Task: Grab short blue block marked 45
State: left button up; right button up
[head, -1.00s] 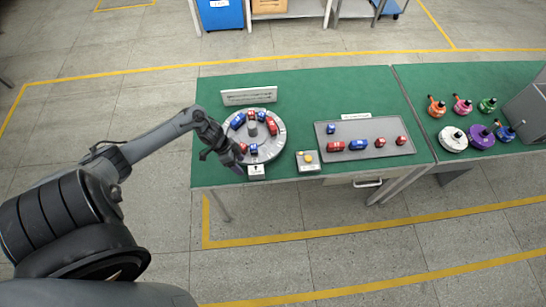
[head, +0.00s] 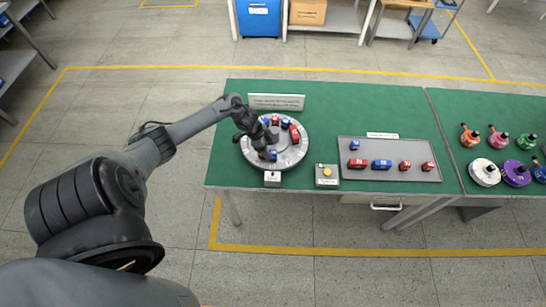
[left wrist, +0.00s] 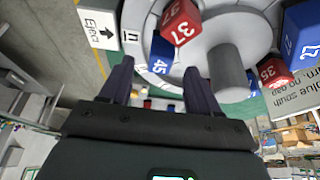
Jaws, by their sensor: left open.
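The short blue block marked 45 (left wrist: 160,57) stands on the grey round disc (left wrist: 139,20) in the left wrist view. It appears between and just beyond the two fingertips of my left gripper (left wrist: 158,68). The fingers are open, and no grip on the block shows. In the head view, my left gripper (head: 262,141) is over the left part of the disc (head: 294,157) and hides some of its blocks. My right gripper is not in view.
A red block marked 37 (left wrist: 180,24) is close beside block 45. A grey central post (left wrist: 228,70), a red block 35 (left wrist: 273,73) and a blue block 27 (left wrist: 303,38) are nearby. A grey tray (head: 400,147) holds several blocks to the right.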

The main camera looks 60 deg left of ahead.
aim_at(273, 152)
pick_arm(q)
jog(key=shift+x, duration=2.2)
jog(key=shift+w, duration=0.15)
jog(key=shift+c, duration=0.2)
jog(key=c, duration=1.1)
jog(key=shift+r, duration=0.1)
jog(key=shift+r, duration=0.15)
